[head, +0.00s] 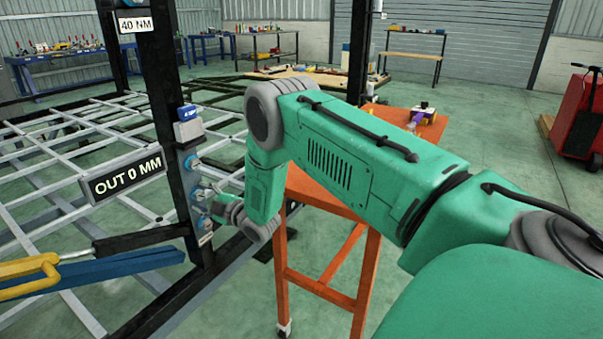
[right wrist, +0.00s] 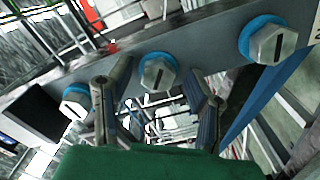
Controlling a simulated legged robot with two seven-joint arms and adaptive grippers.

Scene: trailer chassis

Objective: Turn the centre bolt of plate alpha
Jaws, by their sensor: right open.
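Plate alpha appears to be the grey plate on the dark upright post (head: 165,110); in the right wrist view the plate (right wrist: 210,55) carries three hex bolts with blue washers. The centre bolt (right wrist: 157,75) has a dark line across its head. My right gripper (right wrist: 158,70) is open, with one finger on each side of the centre bolt in the picture. Whether the fingers touch it I cannot tell. In the head view my right gripper (head: 209,195) is at the plate, partly covering the bolts. My left gripper is not in view.
A sign (head: 123,180) reads "OUT 0 MM"; another (head: 136,23) reads "40 NM". A blue bar (head: 110,268) and a yellow part (head: 30,268) reach in from the left. An orange cart (head: 330,190) stands behind my right arm. The chassis frame (head: 60,215) spreads left.

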